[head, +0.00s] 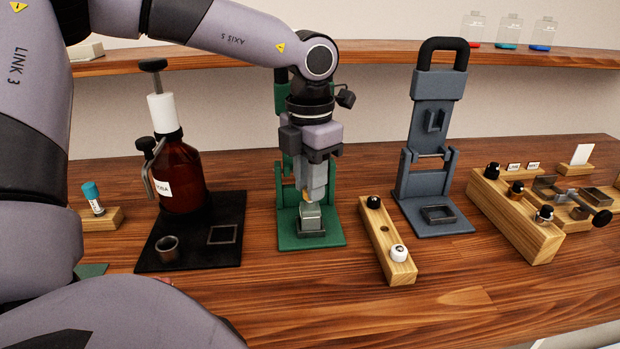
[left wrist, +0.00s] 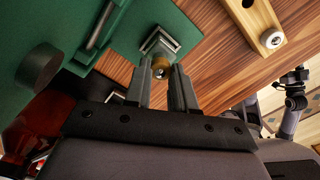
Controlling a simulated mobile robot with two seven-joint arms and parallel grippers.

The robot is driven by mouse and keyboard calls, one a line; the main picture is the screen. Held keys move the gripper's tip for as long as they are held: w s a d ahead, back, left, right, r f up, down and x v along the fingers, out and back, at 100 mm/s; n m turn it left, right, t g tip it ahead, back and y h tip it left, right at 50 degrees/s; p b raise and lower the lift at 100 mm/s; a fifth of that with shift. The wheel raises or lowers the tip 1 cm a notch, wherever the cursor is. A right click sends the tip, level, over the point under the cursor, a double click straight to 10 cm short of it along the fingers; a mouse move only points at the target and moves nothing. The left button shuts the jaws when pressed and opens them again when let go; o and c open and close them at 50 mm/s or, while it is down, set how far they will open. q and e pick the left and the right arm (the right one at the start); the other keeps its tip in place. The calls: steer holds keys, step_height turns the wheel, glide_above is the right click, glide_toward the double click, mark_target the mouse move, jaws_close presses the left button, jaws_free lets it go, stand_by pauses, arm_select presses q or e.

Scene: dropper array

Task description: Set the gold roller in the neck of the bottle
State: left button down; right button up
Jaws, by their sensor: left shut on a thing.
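My left gripper (head: 309,203) reaches down over the green stand and is shut on the gold roller. The gold roller (left wrist: 160,66) shows between its fingertips in the left wrist view; in the head view only a sliver shows. The small square glass bottle (head: 311,219) stands upright in the dark square frame on the green stand (head: 330,238). It also shows in the left wrist view (left wrist: 158,46). The roller is right at the bottle's top, over the neck. I cannot tell whether it sits in the neck, as the fingers hide it. My right gripper is not seen.
A wooden block (head: 381,244) with a black cap and a white piece stands to the right. The blue-grey stand (head: 432,140) is beyond it. The brown bottle (head: 178,175) with a pump is on the black mat (head: 222,222) to the left. The front table is clear.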

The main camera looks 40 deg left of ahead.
arm_select(q)
steer(key=shift+f+b, duration=0.3)
steer(key=shift+f, duration=0.05)
steer(key=c, duration=0.9)
jaws_free()
steer(key=shift+o, duration=0.2)
steer(key=shift+r, duration=0.1)
step_height(320, 180, up, 7)
steer(key=shift+r, duration=0.1)
